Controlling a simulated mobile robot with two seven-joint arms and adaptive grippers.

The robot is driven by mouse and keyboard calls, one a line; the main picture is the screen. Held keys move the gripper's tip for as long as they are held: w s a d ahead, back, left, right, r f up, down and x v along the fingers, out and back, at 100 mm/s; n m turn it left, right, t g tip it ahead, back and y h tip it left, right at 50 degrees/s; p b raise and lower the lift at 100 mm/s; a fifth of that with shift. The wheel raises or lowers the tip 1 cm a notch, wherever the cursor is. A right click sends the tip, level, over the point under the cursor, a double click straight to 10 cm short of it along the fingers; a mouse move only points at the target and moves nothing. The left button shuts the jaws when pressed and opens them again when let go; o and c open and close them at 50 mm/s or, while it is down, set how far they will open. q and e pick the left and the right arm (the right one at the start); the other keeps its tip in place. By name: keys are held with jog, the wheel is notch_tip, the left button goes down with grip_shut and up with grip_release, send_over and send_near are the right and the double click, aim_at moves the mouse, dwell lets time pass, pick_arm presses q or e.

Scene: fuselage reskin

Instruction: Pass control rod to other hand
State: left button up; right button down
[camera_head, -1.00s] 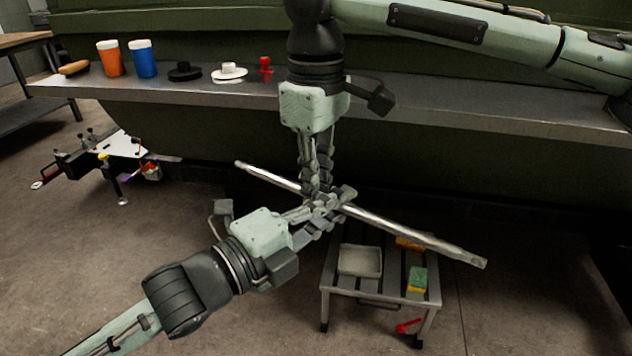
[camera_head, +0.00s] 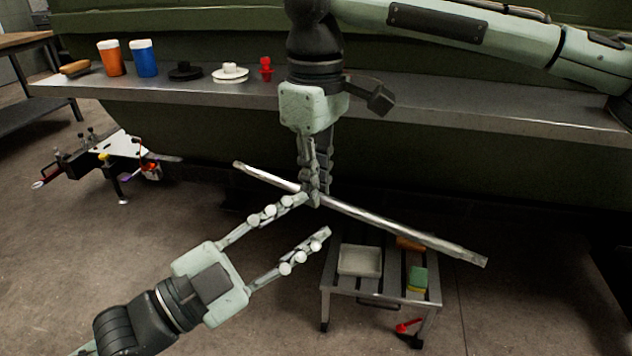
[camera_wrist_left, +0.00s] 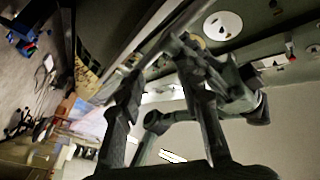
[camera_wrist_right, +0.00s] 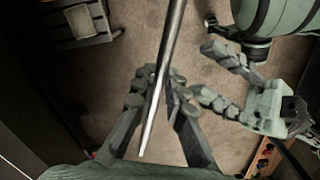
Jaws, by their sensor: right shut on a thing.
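The control rod (camera_head: 395,228) is a long silvery bar, hanging in the air and slanting down to the right in the head view. My right gripper (camera_head: 314,192) comes down from above and is shut on the rod, left of its middle. The rod also runs between the right fingers in the right wrist view (camera_wrist_right: 160,85). My left gripper (camera_head: 309,214) is open, its fingers spread, just below and left of the rod. The left fingers appear empty and apart from the rod. The left gripper also shows in the right wrist view (camera_wrist_right: 222,78).
A small metal stool (camera_head: 375,299) with a pale tray (camera_head: 360,261) and sponges (camera_head: 417,278) stands below the rod.

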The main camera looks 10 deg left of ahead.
pick_arm(q)
jog(key=w+a+f+n+g+y, duration=0.1)
jog(key=a+f+n+y, duration=0.3)
jog(key=f, duration=0.7)
jog(key=w+a+f+n+g+y, duration=0.1)
jog(key=w+a+f+n+y, duration=0.3)
jog(key=f, duration=0.7)
jog(key=s+a+f+n+g+y, duration=0.1)
jog(key=a+f+g+y, duration=0.15)
jog(key=a+f, duration=0.6)
jog(key=s+a+f+n+g+y, duration=0.2)
jog(key=s+f+n+g, duration=0.1)
jog(key=s+f, duration=0.6)
jog(key=s+a+f+n+g+y, duration=0.1)
jog(key=s+f+n+g+y, duration=0.1)
jog(key=s+f, duration=0.8)
notch_tip(320, 180, down, 7)
jog(key=shift+s+a+f+n+g+y, duration=0.1)
jog(key=shift+s+a+n+g+y, duration=0.35)
jog(key=shift+g, duration=0.8)
jog(key=shift+w+d, duration=0.1)
jog(key=shift+w, duration=0.1)
